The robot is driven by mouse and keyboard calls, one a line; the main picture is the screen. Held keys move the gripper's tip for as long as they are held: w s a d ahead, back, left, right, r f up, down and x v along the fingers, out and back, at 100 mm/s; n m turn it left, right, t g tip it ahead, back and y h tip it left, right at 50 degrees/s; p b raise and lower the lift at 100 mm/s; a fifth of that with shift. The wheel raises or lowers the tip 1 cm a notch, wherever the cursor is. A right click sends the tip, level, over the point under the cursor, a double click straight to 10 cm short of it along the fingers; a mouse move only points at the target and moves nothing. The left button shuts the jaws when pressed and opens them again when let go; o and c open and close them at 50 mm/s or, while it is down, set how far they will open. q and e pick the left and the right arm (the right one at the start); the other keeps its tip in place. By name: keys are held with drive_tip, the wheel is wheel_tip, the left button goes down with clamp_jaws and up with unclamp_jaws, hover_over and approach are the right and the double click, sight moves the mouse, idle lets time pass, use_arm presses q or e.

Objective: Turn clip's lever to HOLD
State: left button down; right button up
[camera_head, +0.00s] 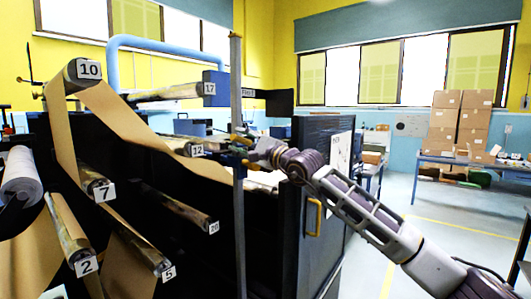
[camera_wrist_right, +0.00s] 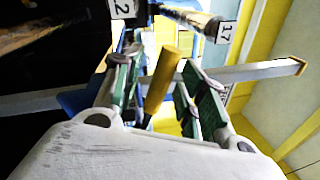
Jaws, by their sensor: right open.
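The clip's yellow lever (camera_wrist_right: 163,78) shows in the right wrist view as a short yellow bar, slightly tilted. It stands between the two green-padded fingers of my open right gripper (camera_wrist_right: 160,70), with space visible on both sides. In the head view my right gripper (camera_head: 250,157) is at the grey upright post (camera_head: 238,90), close to the roll end marked 12. Blue parts of the clip (camera_head: 232,160) show there beside the post, partly hidden by the gripper. I cannot read any HOLD marking. My left gripper is not in view.
Paper rolls marked 10 (camera_head: 89,70), 12 (camera_head: 197,150) and 17 (camera_head: 210,88) sit on the dark rack. A dark cabinet panel (camera_head: 325,145) with a yellow handle (camera_head: 313,217) stands behind my right arm.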

drive_tip(key=v, duration=1)
drive_tip(key=shift+s+d, duration=0.1)
idle(0.6)
